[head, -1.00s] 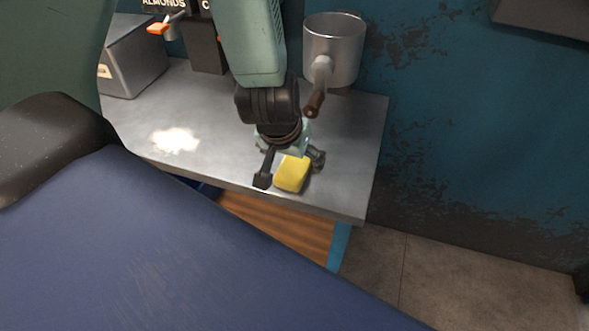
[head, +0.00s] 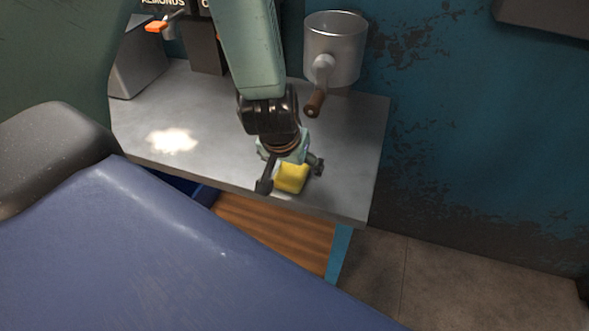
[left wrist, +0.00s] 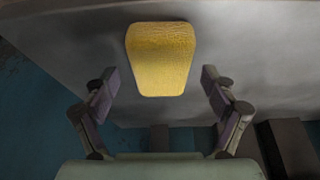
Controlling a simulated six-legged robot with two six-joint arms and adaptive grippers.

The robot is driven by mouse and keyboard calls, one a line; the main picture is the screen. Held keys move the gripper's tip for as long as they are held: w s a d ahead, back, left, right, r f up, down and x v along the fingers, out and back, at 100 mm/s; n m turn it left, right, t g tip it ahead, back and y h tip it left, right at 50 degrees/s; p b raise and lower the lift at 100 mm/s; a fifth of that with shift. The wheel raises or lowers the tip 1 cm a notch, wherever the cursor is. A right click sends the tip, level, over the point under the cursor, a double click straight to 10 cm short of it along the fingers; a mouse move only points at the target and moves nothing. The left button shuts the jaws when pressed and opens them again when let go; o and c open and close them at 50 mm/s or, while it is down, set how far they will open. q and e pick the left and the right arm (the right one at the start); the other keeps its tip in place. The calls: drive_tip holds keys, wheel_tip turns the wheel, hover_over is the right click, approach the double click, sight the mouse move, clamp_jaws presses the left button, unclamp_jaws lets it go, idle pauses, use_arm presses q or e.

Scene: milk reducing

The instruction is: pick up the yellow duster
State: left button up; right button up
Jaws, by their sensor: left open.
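The yellow duster (head: 292,178) lies on the metal counter near its front edge, below my left gripper. My left gripper (head: 291,177) is open above the counter, one finger on each side of the duster in the head view. In the left wrist view the duster (left wrist: 161,58) shows at the top middle, between and beyond the open fingertips (left wrist: 160,78), with a gap on both sides. The gripper partly covers the duster's far end in the head view. My right gripper is not in view.
A grey box (head: 137,65) stands at the back left. The counter's right part is clear.

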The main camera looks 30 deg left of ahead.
use_arm(q)
drive_tip(key=shift+w+a+f, duration=0.15)
drive_tip(key=shift+f, duration=0.1)
drive_tip(key=shift+r, duration=0.15)
drive_tip(key=c, duration=1.2)
